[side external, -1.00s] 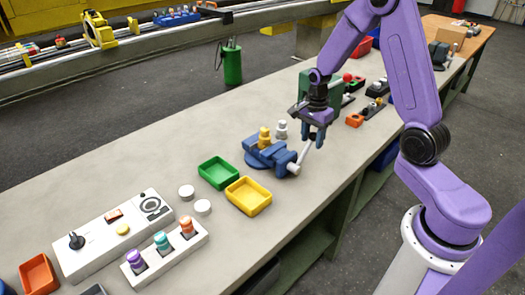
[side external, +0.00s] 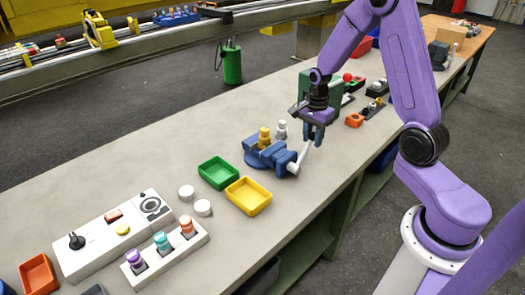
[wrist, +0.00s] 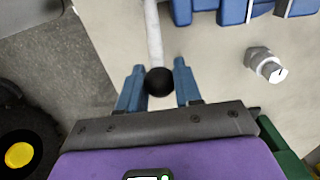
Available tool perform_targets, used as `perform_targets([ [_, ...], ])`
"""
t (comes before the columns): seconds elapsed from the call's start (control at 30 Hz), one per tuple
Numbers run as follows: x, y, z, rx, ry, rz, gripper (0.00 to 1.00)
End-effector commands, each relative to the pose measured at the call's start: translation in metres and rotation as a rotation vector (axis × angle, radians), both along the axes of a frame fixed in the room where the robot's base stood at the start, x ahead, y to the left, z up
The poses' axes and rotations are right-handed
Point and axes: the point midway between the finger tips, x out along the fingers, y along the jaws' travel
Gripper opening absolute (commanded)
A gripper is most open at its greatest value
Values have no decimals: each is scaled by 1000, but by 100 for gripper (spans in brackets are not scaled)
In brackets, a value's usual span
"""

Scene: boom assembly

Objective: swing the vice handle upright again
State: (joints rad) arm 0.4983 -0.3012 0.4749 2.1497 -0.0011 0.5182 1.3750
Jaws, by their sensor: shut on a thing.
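The blue vice (side external: 272,154) sits on the bench near the middle of the side view. Part of it shows at the top right of the wrist view (wrist: 235,8). Its pale handle (side external: 301,157) leans up and to the right from the vice screw; it is tilted, not upright. In the wrist view the handle (wrist: 153,35) ends in a black ball (wrist: 158,82). My gripper (side external: 313,140) is at the handle's upper end, shut on it, with the blue fingers (wrist: 158,88) on either side of the ball. The fingers hide that end in the side view.
Green (side external: 218,173) and yellow (side external: 248,196) trays lie to the left. A green block (side external: 306,84) stands behind my gripper.

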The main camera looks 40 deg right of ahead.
Motion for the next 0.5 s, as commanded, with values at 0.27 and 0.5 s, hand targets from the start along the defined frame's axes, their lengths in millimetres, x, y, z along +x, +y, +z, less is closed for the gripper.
perform_targets([
  [0.27,2,16,10,1,-4,4,18],
  [0.5,2,19,13,1,-5,2,18],
])
